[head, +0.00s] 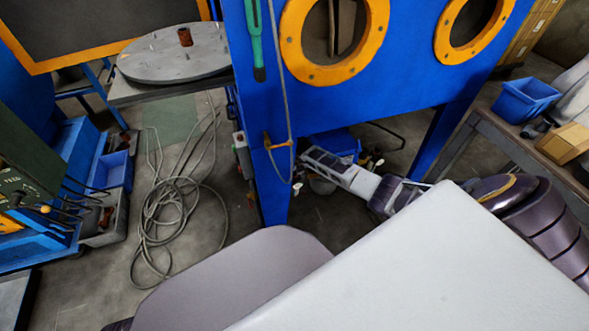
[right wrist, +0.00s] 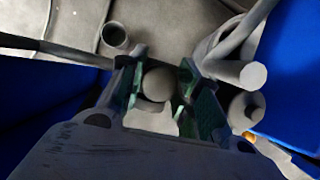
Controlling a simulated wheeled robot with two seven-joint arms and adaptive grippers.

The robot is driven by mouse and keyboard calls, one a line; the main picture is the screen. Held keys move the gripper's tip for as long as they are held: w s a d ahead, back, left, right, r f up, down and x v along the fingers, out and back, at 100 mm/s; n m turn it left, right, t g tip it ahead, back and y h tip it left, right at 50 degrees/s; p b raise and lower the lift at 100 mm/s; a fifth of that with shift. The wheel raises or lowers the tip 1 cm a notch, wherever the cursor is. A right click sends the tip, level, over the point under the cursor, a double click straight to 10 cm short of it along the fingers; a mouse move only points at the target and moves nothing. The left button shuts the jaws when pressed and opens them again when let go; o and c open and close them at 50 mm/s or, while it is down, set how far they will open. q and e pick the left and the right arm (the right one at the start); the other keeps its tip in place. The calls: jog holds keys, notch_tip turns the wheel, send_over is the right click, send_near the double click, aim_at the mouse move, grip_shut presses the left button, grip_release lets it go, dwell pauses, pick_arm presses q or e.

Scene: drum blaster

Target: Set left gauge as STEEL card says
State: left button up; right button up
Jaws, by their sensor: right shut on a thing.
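My right gripper (head: 312,155) reaches in from the right, below the blue blast cabinet (head: 400,80). In the right wrist view its green-padded fingers (right wrist: 157,92) stand on either side of a round grey knob (right wrist: 157,82), and the gripper is shut on it. What the knob belongs to is not clear. I cannot make out a gauge face or the STEEL card in either view. My left gripper is not in view.
A blue cabinet leg (head: 272,190) stands left of my right gripper. Grey pipe ends (right wrist: 240,72) lie close to its fingers. Coiled hose (head: 165,205) lies on the floor. A round turntable (head: 175,58) stands at left, a bench (head: 495,130) at right.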

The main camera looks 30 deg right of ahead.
dwell(0.5)
jog(key=o, duration=1)
jog(key=shift+s+r, duration=0.1)
jog(key=shift+r, duration=0.1)
jog(key=shift+v, duration=2.25)
jog(key=shift+s+a, duration=0.45)
jog(key=shift+s, duration=1.5)
jog(key=shift+s+a, duration=0.5)
jog(key=shift+s, duration=1.5)
jog(key=shift+s+a, duration=0.45)
jog(key=shift+s, duration=1.5)
jog(key=shift+s, duration=0.1)
